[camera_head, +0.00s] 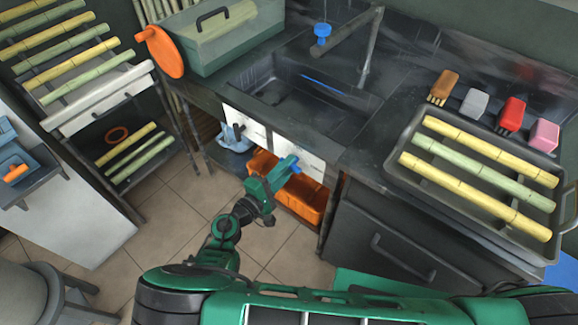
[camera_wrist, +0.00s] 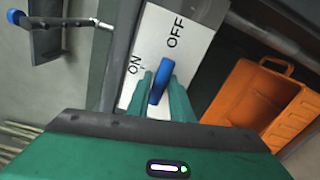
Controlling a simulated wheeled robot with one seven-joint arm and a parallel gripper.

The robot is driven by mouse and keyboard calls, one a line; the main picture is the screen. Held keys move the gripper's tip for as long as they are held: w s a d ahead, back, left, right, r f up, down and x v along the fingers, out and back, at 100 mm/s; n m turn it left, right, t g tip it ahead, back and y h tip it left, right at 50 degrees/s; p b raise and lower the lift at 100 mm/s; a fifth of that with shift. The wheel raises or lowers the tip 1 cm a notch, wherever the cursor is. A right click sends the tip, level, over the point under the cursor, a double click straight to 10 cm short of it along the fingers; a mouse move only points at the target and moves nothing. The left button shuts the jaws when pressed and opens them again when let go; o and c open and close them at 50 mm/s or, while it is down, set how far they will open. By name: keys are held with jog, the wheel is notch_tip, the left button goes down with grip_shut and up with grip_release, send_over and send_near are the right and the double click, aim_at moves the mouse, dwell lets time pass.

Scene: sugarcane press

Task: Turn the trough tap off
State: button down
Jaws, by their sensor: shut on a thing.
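A blue tap lever (camera_wrist: 158,88) stands in front of a white plate (camera_wrist: 200,38) marked ON and OFF. In the wrist view its upper end lies between the two words, below OFF and right of ON. My gripper (camera_wrist: 162,82) is shut on this lever, with one green finger on each side. In the head view my gripper (camera_head: 279,176) is at the white front panel under the counter, and the blue lever end (camera_head: 293,166) shows just past it. The lever's base and the pipe behind it are hidden.
An orange crate (camera_head: 261,163) stands under the counter; it also shows right of my fingers in the wrist view (camera_wrist: 262,105). A sink (camera_head: 300,85) with a blue-knobbed faucet (camera_head: 322,32) is above. A tray (camera_head: 408,187) of canes is on the right. The tiled floor at left is open.

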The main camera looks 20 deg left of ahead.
jog(key=shift+f, duration=0.15)
jog(key=c, duration=1.7)
grip_release()
jog(key=shift+s, duration=0.15)
